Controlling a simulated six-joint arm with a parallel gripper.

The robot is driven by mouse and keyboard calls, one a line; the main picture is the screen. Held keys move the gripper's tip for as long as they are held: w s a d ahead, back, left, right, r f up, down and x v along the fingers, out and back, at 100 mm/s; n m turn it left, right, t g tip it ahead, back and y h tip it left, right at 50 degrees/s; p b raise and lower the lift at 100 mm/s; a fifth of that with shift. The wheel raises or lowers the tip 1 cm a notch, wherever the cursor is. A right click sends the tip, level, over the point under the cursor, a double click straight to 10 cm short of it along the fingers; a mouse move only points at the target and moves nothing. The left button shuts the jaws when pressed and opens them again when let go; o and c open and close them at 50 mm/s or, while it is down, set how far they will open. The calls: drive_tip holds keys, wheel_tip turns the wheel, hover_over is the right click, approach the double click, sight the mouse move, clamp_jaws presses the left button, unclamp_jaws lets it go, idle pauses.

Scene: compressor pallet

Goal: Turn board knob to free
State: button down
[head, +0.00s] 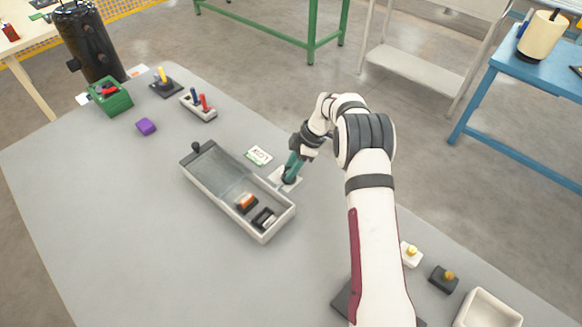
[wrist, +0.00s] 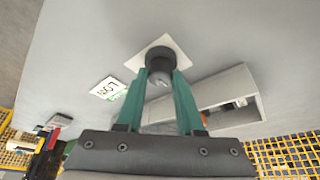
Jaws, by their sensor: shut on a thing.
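The board knob (wrist: 160,62) is a dark round knob on a white square plate (wrist: 182,44), seen in the wrist view. In the head view the plate (head: 276,180) lies on the grey table, right of the long grey box. My gripper (wrist: 159,82) has teal fingers, which are shut on the knob from either side. In the head view my gripper (head: 289,178) reaches down to the knob, and its fingers partly hide it. A white label card with dark lettering and green marks (head: 259,155) lies beside the plate; it also shows in the wrist view (wrist: 108,90).
A long grey box (head: 270,232) with a clear lid and orange and black items stands close by. A purple block (head: 146,127), a green box (head: 110,97) and a switch block (head: 199,106) stand farther back. A white tray (head: 490,310) is at the front right.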

idle(0.4)
drive_tip(key=c, duration=0.5)
unclamp_jaws()
drive_tip(key=v, duration=1.5)
drive_tip(key=shift+d+r, duration=0.25)
drive_tip(key=shift+r, duration=0.1)
